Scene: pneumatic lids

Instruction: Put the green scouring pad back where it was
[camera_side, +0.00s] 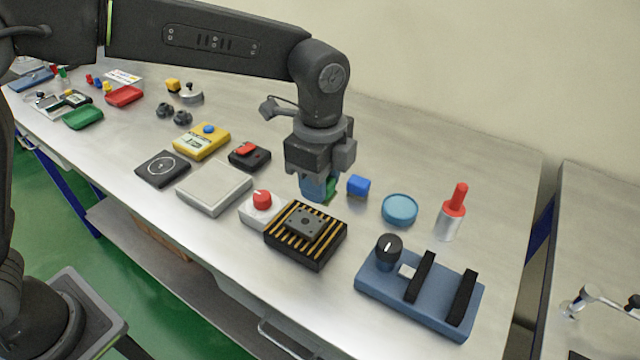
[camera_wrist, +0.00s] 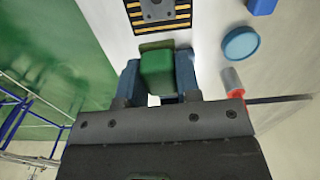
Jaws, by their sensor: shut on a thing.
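The green scouring pad (camera_wrist: 157,70) is between the two blue fingers of my gripper (camera_wrist: 158,78) in the wrist view, and the fingers are shut on it. In the side view only a green sliver of the pad (camera_side: 331,188) shows beside the fingers of my gripper (camera_side: 318,190). My gripper points down, low over the table, behind the black and yellow striped block. The fingers hide most of the pad, and I cannot tell whether its underside touches the table.
A striped block (camera_side: 308,256) with a grey plate, a red-knobbed white box (camera_side: 258,212), a blue cube (camera_side: 358,185) and a teal disc (camera_side: 399,210) stand close around. A red-handled cylinder (camera_side: 450,220) and blue fixture (camera_side: 400,300) are further right. Bare table lies behind the cube.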

